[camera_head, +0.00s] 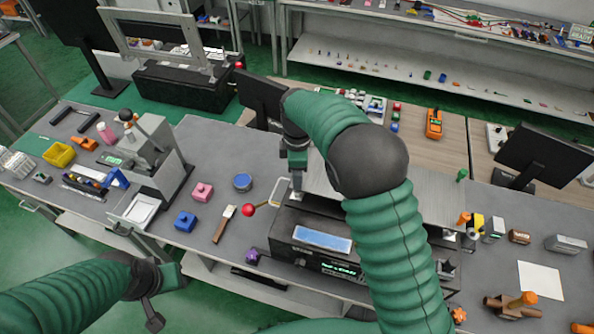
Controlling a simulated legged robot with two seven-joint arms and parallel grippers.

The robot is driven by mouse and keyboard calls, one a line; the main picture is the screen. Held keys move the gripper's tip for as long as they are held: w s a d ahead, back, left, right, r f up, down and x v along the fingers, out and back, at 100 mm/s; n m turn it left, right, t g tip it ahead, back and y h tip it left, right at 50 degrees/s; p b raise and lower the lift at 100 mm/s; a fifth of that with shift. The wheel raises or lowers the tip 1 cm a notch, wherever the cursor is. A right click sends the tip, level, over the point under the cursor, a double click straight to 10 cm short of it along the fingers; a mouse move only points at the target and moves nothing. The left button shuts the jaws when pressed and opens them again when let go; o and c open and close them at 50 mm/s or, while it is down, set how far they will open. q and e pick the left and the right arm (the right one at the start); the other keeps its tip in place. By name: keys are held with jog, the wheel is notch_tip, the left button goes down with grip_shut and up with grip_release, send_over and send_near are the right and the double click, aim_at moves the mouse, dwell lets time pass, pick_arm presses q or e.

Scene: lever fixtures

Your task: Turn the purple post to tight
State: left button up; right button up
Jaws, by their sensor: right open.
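A small purple knob-like piece (252,256), the only purple thing I make out, sits at the front edge of the grey table, left of a black device with a blue screen (322,239). My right gripper (297,180) points down above the back of that device, behind and to the right of the purple piece and apart from it. It is open and seems empty; its fingertips are small and partly hard to make out. My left gripper (163,295) hangs low in front of the table, left of the purple piece, and its finger opening is unclear.
A red ball on a lever (248,210) stands out left of the device. A brush (224,224), a blue block (186,221), a pink block (203,191) and a blue round tin (242,181) lie to the left. My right arm hides part of the device.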

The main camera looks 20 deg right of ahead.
jog(key=shift+s+d+f, duration=0.1)
jog(key=shift+d+f, duration=0.05)
jog(key=shift+d, duration=0.05)
jog(key=c, duration=0.4)
jog(key=shift+a, duration=0.1)
grip_shut()
